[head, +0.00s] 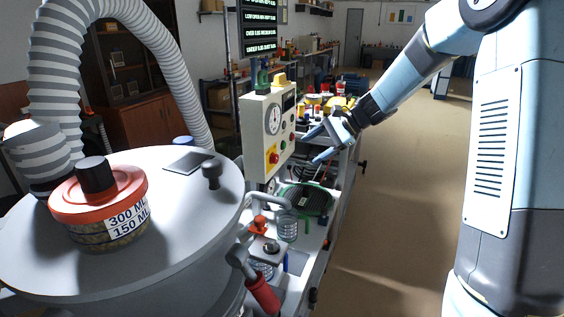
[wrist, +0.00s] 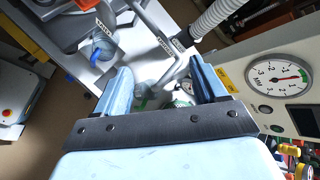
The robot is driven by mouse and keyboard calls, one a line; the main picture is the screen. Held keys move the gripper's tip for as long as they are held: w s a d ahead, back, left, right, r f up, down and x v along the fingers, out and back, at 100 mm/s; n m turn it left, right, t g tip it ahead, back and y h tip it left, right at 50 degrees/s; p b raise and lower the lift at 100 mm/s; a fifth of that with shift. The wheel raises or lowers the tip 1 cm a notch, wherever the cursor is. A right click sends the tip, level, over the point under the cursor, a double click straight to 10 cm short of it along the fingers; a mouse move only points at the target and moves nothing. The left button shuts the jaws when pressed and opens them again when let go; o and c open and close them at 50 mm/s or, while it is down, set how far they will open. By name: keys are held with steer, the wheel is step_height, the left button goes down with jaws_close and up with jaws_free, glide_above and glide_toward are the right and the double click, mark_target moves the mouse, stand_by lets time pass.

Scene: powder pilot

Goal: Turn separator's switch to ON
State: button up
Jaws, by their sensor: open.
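A pale control box (head: 266,130) stands on the workbench in the middle of the head view. Its face has a round dial gauge (head: 273,119), a dark display (head: 289,101), a red knob on a yellow backing (head: 274,158) and small buttons. I cannot tell which control is the separator's switch, and no ON label is readable. My gripper (head: 319,143) is open and empty, just right of the box. In the wrist view my gripper (wrist: 163,82) has its fingers spread. The gauge (wrist: 278,76) is to their right, on a pale panel with yellow labels (wrist: 228,80).
A large white drum (head: 190,220) with a red-lidded jar (head: 98,205) and a ribbed hose (head: 175,70) fills the left. Pipes, glass jars and a green round item (head: 306,199) crowd the bench. The floor (head: 395,220) to the right is clear.

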steer(key=w+a+f+m+t+y, duration=0.1)
steer(key=w+f+m+y, duration=0.35)
steer(key=w+f, duration=0.6)
steer(key=m+t+y, duration=0.2)
steer(key=m+t, duration=0.3)
steer(key=m, duration=0.2)
glide_toward(277, 160)
steer(key=x, duration=0.8)
steer(key=shift+w+a+r, duration=0.1)
steer(key=shift+w+a, duration=0.05)
steer(key=shift+a, duration=0.2)
